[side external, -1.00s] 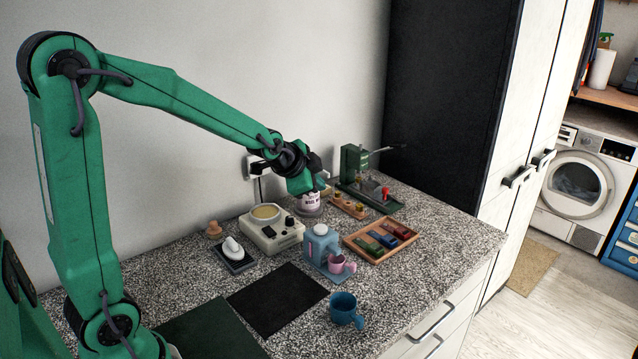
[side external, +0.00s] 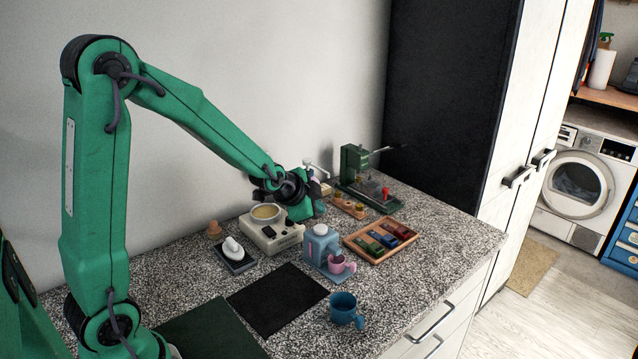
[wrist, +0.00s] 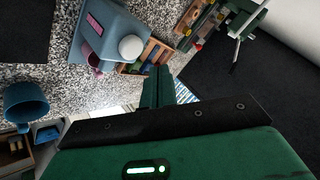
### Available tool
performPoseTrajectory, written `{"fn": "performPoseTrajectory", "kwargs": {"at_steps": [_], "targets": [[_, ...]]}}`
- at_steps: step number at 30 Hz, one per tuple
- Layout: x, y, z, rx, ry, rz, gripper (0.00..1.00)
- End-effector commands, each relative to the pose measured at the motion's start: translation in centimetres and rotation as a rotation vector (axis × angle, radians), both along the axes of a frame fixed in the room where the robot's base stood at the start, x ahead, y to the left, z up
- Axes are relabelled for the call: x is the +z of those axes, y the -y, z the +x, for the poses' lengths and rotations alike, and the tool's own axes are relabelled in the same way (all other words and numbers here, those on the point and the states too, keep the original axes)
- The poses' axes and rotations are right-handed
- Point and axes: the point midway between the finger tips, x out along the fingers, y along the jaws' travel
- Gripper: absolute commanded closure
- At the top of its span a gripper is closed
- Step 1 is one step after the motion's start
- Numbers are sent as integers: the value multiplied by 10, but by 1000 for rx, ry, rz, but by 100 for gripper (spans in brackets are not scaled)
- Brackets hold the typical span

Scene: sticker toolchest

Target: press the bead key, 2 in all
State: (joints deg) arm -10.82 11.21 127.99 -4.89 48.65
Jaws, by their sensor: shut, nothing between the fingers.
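My gripper (side external: 306,214) is shut and empty, low over the back of the counter, beside the right rear of a beige machine (side external: 268,240) with a round yellowish dish and dark controls. It hides a pale labelled jar behind it. In the wrist view the closed fingers (wrist: 158,88) point away from the palm. A blue-grey dispenser (side external: 320,243) has a round white top, and a pink mug (side external: 341,265) stands at its front; it also shows in the wrist view (wrist: 118,25). No label marks the bead key, so I cannot tell which part it is.
A wooden tray (side external: 353,243) holds several coloured blocks. A green lever press (side external: 353,160) stands at the back right. A white piece on a dark base (side external: 237,263), a blue mug (side external: 342,311) and a black mat (side external: 277,300) are nearer. The mat is clear.

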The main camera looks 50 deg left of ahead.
Motion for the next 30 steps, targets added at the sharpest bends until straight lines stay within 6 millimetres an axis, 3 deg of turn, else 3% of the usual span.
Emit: {"fn": "performPoseTrajectory", "kwargs": {"at_steps": [10,30], "targets": [[-22,0,0,0,-1,0,100],[-23,0,0,0,0,0,100]]}}
